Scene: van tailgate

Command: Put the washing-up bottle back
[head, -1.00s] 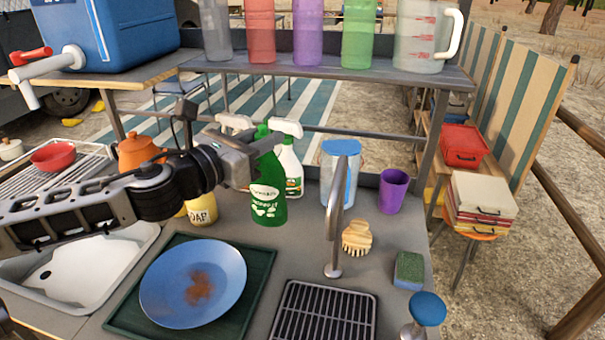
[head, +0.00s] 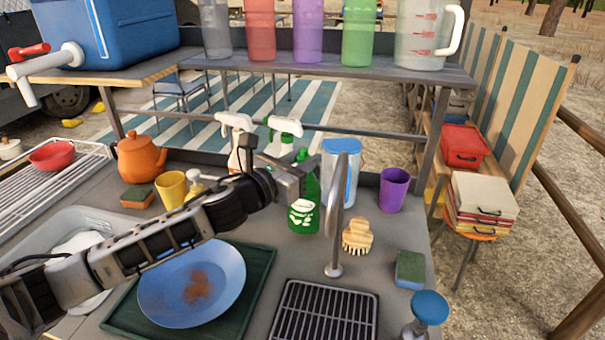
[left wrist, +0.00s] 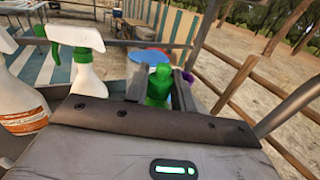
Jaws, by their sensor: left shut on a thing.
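The green washing-up bottle (head: 305,214) stands upright behind the sink area, just left of the tap, with a white-marked label low on its front. My left gripper (head: 297,172) is shut on its upper part, and the arm hides some of it. In the left wrist view the green bottle (left wrist: 159,86) shows between the two fingers (left wrist: 158,92). Whether its base touches the counter I cannot tell for sure. My right gripper is not in view.
Two spray bottles (head: 238,150) stand close behind and left of the gripper. A blue-lidded clear container (head: 342,165), the tap (head: 336,225), a wooden brush (head: 357,237) and a purple cup (head: 393,188) stand to the right. A blue plate (head: 170,290) lies below the arm.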

